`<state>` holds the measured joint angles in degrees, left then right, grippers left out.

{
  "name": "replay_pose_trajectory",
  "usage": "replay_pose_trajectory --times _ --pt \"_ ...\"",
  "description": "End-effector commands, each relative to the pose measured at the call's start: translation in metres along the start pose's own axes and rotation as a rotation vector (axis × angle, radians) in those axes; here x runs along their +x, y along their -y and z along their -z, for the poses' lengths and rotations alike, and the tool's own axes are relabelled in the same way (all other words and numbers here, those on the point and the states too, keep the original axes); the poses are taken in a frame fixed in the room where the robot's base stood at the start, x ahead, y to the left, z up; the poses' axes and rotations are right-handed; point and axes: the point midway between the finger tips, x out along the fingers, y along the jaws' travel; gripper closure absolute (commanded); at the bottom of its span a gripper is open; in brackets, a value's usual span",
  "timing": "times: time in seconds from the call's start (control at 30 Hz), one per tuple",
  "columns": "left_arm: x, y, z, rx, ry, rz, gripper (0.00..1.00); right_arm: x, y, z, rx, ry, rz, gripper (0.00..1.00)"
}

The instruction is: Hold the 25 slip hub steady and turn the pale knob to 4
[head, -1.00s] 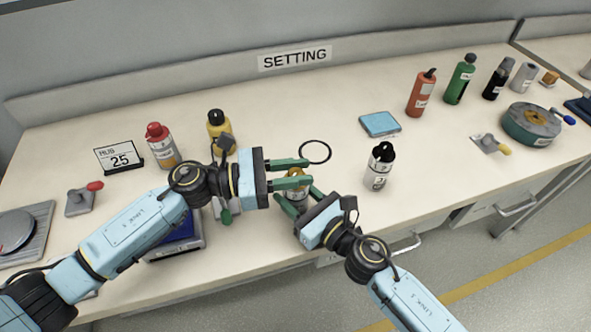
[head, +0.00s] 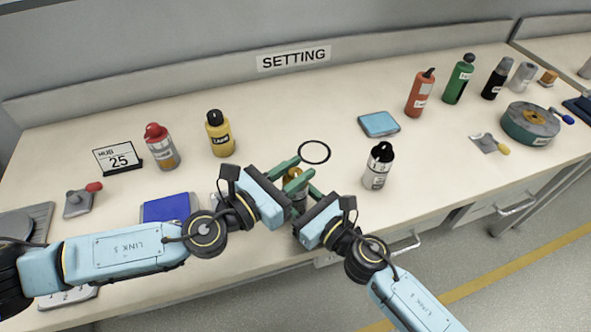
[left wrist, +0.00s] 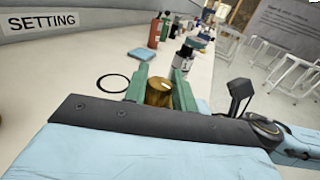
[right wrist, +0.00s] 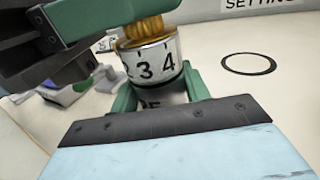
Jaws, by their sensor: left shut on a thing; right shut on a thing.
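A small hub stands upright near the table's front edge. In the right wrist view its white collar (right wrist: 157,68) shows black figures 2, 3 and 4 with tick marks. A ridged, gold-brown knob (right wrist: 143,28) sits on top; it also shows in the left wrist view (left wrist: 158,92). My left gripper (left wrist: 163,76) is shut on the knob, one finger on each side. My right gripper (right wrist: 160,75) is shut on the hub's body below the knob. Fingers hide much of the hub in the head view. I cannot tell which figure the knob's mark meets.
A "HUB 25" sign (head: 119,157) stands at left. Red-capped (head: 161,147) and yellow (head: 219,136) bottles stand behind my left arm. A black ring outline (head: 314,152) lies behind the hub. A black-capped bottle (head: 378,168) stands right of it, a blue pad (head: 379,124) beyond.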

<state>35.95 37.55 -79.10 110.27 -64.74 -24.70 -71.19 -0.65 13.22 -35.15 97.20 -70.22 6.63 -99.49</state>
Motion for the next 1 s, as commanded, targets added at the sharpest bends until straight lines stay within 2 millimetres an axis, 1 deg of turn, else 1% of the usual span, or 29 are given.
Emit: replay_pose_trajectory --times 0.03,0.27,0.7,1.0 --pt "0.0007 0.003 -0.0023 -0.002 0.005 -0.018 0.96 0.0003 -0.0038 0.0008 0.001 -0.001 -0.008 0.81" --pt "0.0006 0.0031 -0.0011 -0.005 0.002 -0.15 0.97 0.0001 -0.0034 0.001 0.001 -0.001 -0.007 0.81" --pt "0.001 0.0026 0.0001 -0.006 -0.003 -0.558 0.96 -0.0001 -0.0027 0.0013 -0.002 -0.002 -0.006 0.81" --pt "0.0008 0.0011 0.0003 -0.001 -0.004 -0.776 0.96 -0.0003 -0.0024 0.0014 -0.002 -0.002 -0.005 0.81"
